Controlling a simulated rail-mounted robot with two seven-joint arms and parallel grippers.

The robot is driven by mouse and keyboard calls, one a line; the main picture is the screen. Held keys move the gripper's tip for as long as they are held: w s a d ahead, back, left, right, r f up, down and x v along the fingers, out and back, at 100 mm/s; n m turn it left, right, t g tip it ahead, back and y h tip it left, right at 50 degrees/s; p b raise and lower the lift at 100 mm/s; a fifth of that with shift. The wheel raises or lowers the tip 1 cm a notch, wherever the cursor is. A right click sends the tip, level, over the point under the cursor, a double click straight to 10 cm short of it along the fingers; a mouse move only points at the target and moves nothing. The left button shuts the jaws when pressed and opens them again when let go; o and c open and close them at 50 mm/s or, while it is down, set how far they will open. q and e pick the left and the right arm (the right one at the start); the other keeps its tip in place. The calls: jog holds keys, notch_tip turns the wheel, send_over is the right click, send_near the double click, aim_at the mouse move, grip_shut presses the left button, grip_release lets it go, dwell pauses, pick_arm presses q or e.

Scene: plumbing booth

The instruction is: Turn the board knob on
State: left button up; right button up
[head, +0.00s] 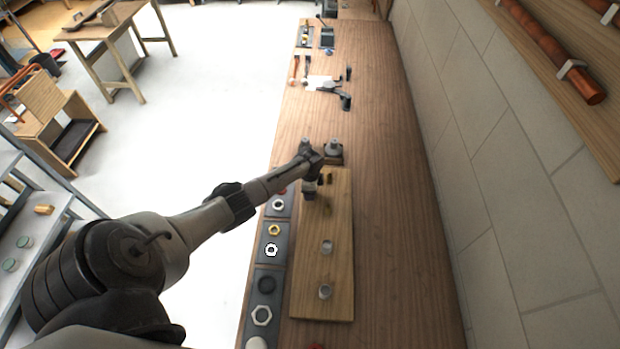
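The wooden board (340,270) lies on the long workbench, below the middle of the head view. Two short grey round fittings stand on its near half, one in the middle (326,246) and one nearer (325,291). A small brass-coloured part (329,179) shows at its far end. I cannot tell which part is the knob or how it is turned. My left gripper (309,190) points down over the far left part of the board, close beside the brass part. Its fingertips are too small and dark to show their opening or any contact. My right gripper is out of view.
A dark tray (277,262) with nuts and rings runs along the board's left side. A grey device (333,150) stands just beyond the board. Tools and a black clamp-like item (340,96) lie farther back. The bench right of the board is clear up to the wall.

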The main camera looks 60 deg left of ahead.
pick_arm(q)
notch_tip(320, 180, up, 13)
jog(key=p, duration=0.1)
dwell(0.3)
dwell(0.7)
